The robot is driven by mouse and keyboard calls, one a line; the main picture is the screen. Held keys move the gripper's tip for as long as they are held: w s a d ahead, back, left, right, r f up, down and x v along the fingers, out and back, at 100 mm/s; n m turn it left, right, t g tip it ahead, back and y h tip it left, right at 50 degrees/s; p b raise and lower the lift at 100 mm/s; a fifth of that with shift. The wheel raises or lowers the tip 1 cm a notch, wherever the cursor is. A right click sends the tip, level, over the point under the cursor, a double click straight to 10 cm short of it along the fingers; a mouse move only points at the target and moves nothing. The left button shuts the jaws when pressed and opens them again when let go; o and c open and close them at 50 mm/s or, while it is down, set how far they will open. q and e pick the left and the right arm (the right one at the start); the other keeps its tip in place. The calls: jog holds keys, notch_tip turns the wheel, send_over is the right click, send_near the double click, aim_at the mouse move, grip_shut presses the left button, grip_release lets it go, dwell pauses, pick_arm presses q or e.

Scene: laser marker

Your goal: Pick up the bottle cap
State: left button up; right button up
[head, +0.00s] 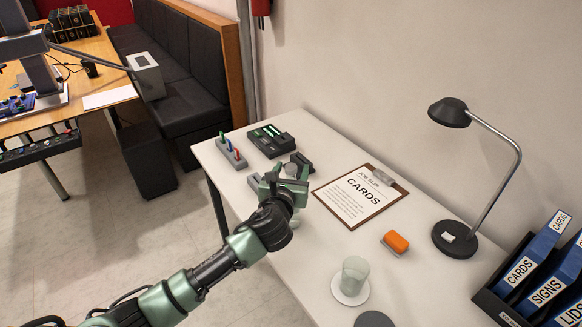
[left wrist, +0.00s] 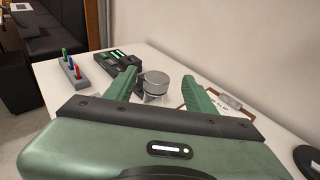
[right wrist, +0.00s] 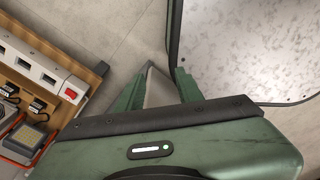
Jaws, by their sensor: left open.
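A round silver-grey cap (left wrist: 157,78) shows between the finger ends of my left gripper in the left wrist view; what it rests on is partly hidden. In the head view a grey round top (head: 291,169), seemingly this cap, shows just beyond the fingers. My left gripper (head: 285,180) is open over the left part of the white table, its fingers on either side of the cap in the left wrist view (left wrist: 160,80). I cannot tell if they touch it. My right gripper (right wrist: 165,72) is open and empty in the right wrist view, away from the cap.
Near the cap stand a grey rack (head: 231,154) with coloured pens, a dark tray (head: 270,140) and a clipboard (head: 360,196). An orange block (head: 396,241), a glass (head: 354,276), a lamp (head: 455,238) and binders (head: 540,270) are further right. The table (head: 318,262) has clear room at its front.

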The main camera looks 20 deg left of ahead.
aim_at(291, 165)
pick_arm(q)
jog(key=shift+x, duration=2.35)
jog(key=shift+a+r, duration=0.15)
jog(key=shift+a, duration=0.05)
grip_shut()
jog(key=shift+r, duration=0.15)
